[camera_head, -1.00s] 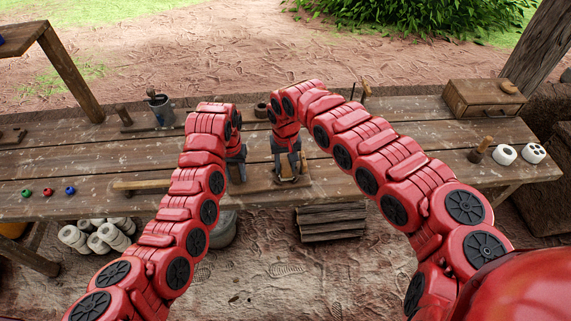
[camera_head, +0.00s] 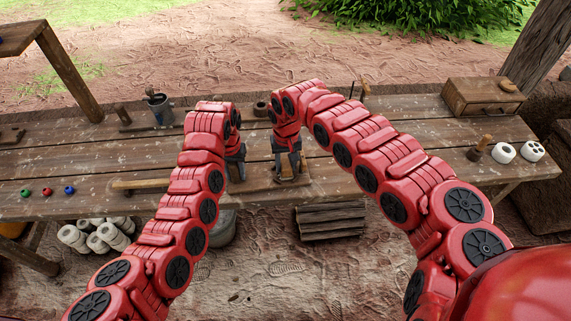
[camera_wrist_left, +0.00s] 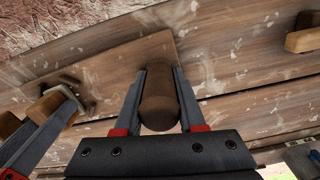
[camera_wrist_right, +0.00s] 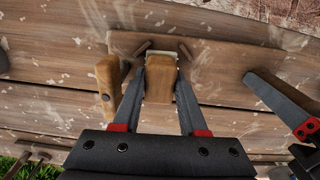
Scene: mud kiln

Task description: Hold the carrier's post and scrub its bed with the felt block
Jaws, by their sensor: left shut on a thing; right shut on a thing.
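The carrier's flat wooden bed (camera_head: 262,186) lies on the bench, and its board also shows in the left wrist view (camera_wrist_left: 120,58) and the right wrist view (camera_wrist_right: 225,52). My left gripper (camera_head: 236,178) is shut on the carrier's brown rounded post (camera_wrist_left: 160,95), which stands at one end of the bed. My right gripper (camera_head: 288,178) is shut on a pale tan block (camera_wrist_right: 160,80), taken as the felt block, low over the bed. I cannot tell whether the block touches the bed. Dark narrow marks (camera_wrist_right: 184,50) show on the bed close to the block.
A wooden piece (camera_wrist_right: 108,85) stands just beside my right gripper. A small round pot (camera_head: 261,107) is behind the grippers. A long wooden handle (camera_head: 140,184) lies to the left.

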